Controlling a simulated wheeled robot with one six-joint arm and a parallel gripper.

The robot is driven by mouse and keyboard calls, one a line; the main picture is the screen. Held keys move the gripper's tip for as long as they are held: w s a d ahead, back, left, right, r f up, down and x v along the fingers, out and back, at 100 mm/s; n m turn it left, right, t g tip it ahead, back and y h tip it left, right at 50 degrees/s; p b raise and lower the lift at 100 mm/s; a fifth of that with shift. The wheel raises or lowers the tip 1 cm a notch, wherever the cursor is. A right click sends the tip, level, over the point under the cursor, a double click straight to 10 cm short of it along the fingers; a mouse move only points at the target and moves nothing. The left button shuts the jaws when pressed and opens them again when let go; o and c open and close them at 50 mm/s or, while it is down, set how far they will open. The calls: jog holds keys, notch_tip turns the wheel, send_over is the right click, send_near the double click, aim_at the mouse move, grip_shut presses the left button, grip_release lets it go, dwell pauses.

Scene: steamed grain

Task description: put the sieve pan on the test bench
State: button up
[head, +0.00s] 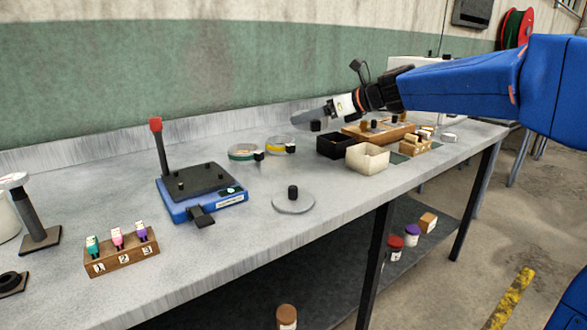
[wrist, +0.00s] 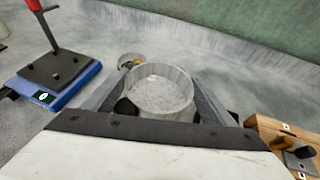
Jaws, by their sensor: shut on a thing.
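In the head view my gripper (head: 328,112) is shut and tilted down to the left.
Two round dishes, one green-rimmed (head: 241,154) and one yellow (head: 278,150), lie farther back. Black (head: 335,147) and cream (head: 367,160) boxes and a wooden rack (head: 355,131) crowd the right. Bare bench lies around the disc.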

aim_at(295, 127)
jog(key=shift+n+g+y, duration=0.4)
jog(key=shift+n+g, duration=0.1)
jog(key=a+f, duration=0.1)
jog(key=s+a, duration=0.1)
jog(key=a, duration=0.1)
jog(key=a+f, duration=0.1)
jog(key=a, duration=0.1)
jog(key=shift+s+f, duration=0.15)
jog(key=shift+f, duration=0.2)
jog(key=shift+a+f, duration=0.25)
jog(key=shift+f, duration=0.05)
jog(key=shift+s+f, duration=0.1)
jog(key=shift+f, duration=4.7)
jog(key=shift+f, duration=0.1)
jog(key=o, duration=2.1)
jog(key=shift+s+d+r, duration=0.1)
jog(key=shift+d+r, duration=0.1)
jog(key=v, duration=1.1)
jog(key=shift+s+d, duration=0.15)
